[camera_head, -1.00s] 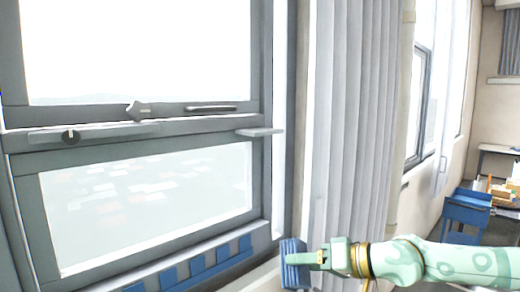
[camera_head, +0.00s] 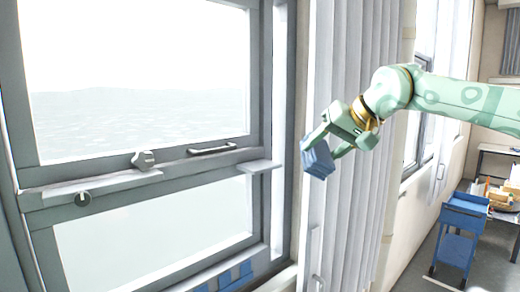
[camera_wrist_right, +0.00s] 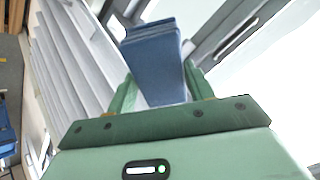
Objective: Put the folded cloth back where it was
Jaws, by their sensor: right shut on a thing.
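The folded cloth (camera_head: 318,160) is a small blue stack of layers. My right gripper (camera_head: 326,148) is shut on it and holds it up in the air, tilted, in front of the pale curtain. In the right wrist view the cloth (camera_wrist_right: 155,62) sits between the fingers of my right gripper (camera_wrist_right: 158,92). A small grey ledge (camera_head: 258,167) sticks out from the window frame, to the left of the cloth and apart from it. My left gripper is not in view.
The pleated curtain (camera_head: 355,215) hangs behind the gripper. A blue cart (camera_head: 462,217) stands at the far right by a cluttered table.

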